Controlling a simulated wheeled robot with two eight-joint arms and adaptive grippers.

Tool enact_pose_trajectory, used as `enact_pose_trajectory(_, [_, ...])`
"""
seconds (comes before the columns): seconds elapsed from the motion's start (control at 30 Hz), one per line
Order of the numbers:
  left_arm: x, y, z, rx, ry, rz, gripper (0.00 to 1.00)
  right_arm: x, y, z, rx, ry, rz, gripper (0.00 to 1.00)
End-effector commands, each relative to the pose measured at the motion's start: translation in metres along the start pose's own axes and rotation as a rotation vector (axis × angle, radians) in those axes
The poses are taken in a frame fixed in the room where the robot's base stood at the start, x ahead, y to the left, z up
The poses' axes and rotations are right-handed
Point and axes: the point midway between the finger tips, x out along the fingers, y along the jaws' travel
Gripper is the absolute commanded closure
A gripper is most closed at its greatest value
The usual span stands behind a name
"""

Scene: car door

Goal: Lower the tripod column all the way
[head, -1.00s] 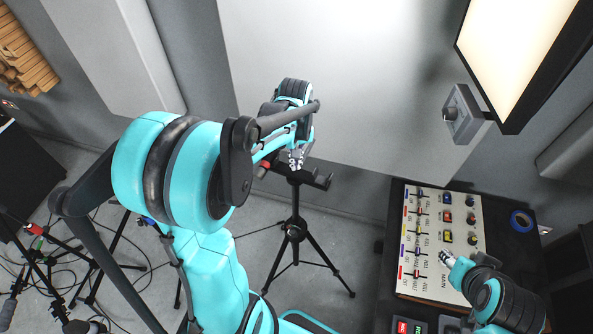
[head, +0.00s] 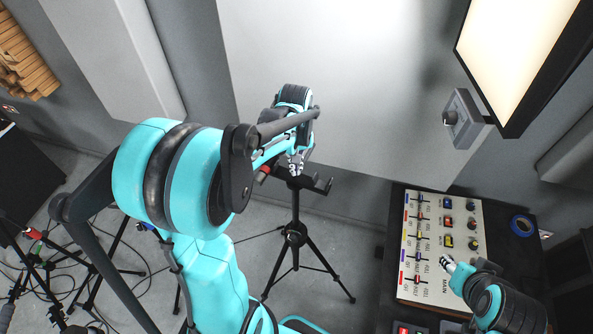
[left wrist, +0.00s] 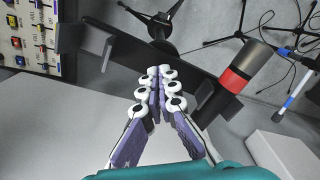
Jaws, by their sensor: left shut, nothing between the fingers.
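The black tripod (head: 295,234) stands on the grey floor in the middle of the head view, legs spread, with a short column up to a dark crossbar (head: 315,183). My left gripper (head: 295,170) is shut and empty, pointing down at the crossbar. In the left wrist view its fingertips (left wrist: 158,72) meet over the crossbar (left wrist: 125,52); I cannot tell whether they press on it. A microphone with a red band (left wrist: 236,78) lies by the crossbar's right part. My left arm hides part of the tripod's surroundings. My right gripper (head: 447,262) is over the mixer panel; its jaw state is unclear.
The mixer panel (head: 462,215), with coloured knobs and sliders, sits on a dark desk at the right. A lit screen (head: 515,55) hangs at the upper right. A pale wall panel (head: 370,90) stands behind the tripod. Other stands and cables (head: 50,275) crowd the floor at left.

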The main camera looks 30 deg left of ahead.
Motion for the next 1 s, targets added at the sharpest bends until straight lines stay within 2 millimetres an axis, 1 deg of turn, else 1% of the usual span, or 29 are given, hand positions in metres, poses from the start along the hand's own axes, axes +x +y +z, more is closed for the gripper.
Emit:
enact_pose_trajectory(0.4, [0.002, 0.000, 0.000, 0.000, 0.000, 0.000, 1.00, 0.001, 0.000, 0.001, 0.000, 0.000, 0.000, 0.60])
enact_pose_trajectory(1.0, [0.044, 0.000, 0.000, 0.000, 0.000, 0.000, 1.00, 0.032, 0.000, 0.023, 0.000, 0.000, 0.000, 0.60])
